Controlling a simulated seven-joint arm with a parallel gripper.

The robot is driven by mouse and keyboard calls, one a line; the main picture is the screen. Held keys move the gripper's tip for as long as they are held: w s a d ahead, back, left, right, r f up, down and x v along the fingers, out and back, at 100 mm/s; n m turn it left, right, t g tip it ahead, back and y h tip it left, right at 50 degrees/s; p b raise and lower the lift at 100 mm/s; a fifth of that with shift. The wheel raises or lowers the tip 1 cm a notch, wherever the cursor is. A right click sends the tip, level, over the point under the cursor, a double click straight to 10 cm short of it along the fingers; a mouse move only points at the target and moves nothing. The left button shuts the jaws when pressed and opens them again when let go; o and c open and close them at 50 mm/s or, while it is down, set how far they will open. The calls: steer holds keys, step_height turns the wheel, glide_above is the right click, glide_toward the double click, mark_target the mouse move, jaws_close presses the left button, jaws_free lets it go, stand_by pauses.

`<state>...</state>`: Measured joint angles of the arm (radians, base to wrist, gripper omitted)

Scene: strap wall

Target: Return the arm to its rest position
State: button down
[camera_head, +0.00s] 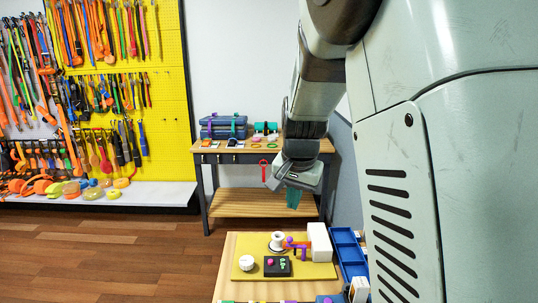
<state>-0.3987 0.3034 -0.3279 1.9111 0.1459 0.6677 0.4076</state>
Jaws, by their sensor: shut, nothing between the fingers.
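My gripper (293,198) hangs from the arm right of the picture's middle, pointing down. Its teal fingers are together with nothing between them. It is above and behind the near table (226,272), apart from the things on it, and in the picture it overlaps the front of the back workbench. My arm comes down from the top of the picture, and my pale body fills the right side.
The near table carries a yellow board (322,270) with a white spool (277,241), a white block (319,242) and a dark box (277,266). A blue tray (348,252) lies right of it. A workbench (220,158) stands behind. A yellow pegboard (175,95) with straps is at left. The wooden floor (110,250) at left is clear.

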steer(key=s+d+r+n+t+y, duration=0.1)
steer(key=s+d+r+n, duration=0.2)
steer(key=s+r, duration=0.9)
steer(key=s+d+f+n+t+h, duration=0.1)
steer(key=s+d+n, duration=0.1)
steer(key=s, duration=1.3)
steer(key=shift+s+d, duration=0.15)
steer(key=shift+s, duration=0.15)
